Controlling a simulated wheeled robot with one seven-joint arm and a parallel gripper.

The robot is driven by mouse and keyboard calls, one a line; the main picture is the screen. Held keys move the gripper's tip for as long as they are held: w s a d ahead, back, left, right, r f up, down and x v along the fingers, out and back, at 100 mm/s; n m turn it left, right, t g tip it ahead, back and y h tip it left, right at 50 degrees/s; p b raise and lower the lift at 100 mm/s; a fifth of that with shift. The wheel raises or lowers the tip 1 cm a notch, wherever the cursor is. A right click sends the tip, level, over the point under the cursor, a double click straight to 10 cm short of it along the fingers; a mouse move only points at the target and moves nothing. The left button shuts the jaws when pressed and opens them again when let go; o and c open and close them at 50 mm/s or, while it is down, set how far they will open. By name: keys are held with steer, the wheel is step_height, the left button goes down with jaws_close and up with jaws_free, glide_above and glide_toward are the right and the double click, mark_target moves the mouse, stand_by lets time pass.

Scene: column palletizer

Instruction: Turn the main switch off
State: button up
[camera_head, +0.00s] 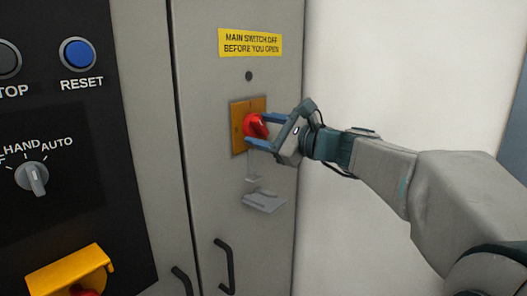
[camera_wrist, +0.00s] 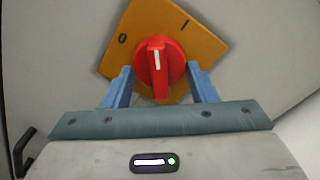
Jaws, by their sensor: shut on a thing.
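The main switch is a red round knob (camera_head: 254,126) with a raised grip, on an orange plate (camera_head: 235,138) on the grey cabinet door. In the wrist view the knob (camera_wrist: 157,60) has a white line on its grip. The plate (camera_wrist: 205,48) looks tilted there, with "0" on the left and "I" at the upper right. The white line points between the two marks. My gripper (camera_head: 257,129) is shut on the knob, with one blue finger on each side. The fingertips partly cover its edges in the head view; in the wrist view my gripper (camera_wrist: 160,68) comes from below.
A yellow label (camera_head: 250,42) is above the switch and a grey hasp-like bracket (camera_head: 263,201) below it. Black door handles (camera_head: 224,266) sit lower down. A black panel on the left carries a blue reset button (camera_head: 78,53) and a selector (camera_head: 32,178). The white wall right is bare.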

steer(key=n+b, duration=0.5)
steer(key=b, duration=0.2)
steer(key=shift+f+n, duration=0.15)
steer(key=shift+n, duration=0.15)
steer(key=n+b, duration=0.3)
steer(key=shift+w+r, duration=0.1)
steer(key=shift+r, duration=0.15)
steer(key=shift+r+n+b, duration=0.15)
steer(key=shift+n+b, duration=0.5)
steer(key=shift+n, duration=0.05)
steer(key=o, duration=1)
steer(key=shift+r, duration=0.1)
steer(key=shift+d, duration=0.1)
steer(key=v, duration=1.3)
steer(key=shift+s+d, duration=0.25)
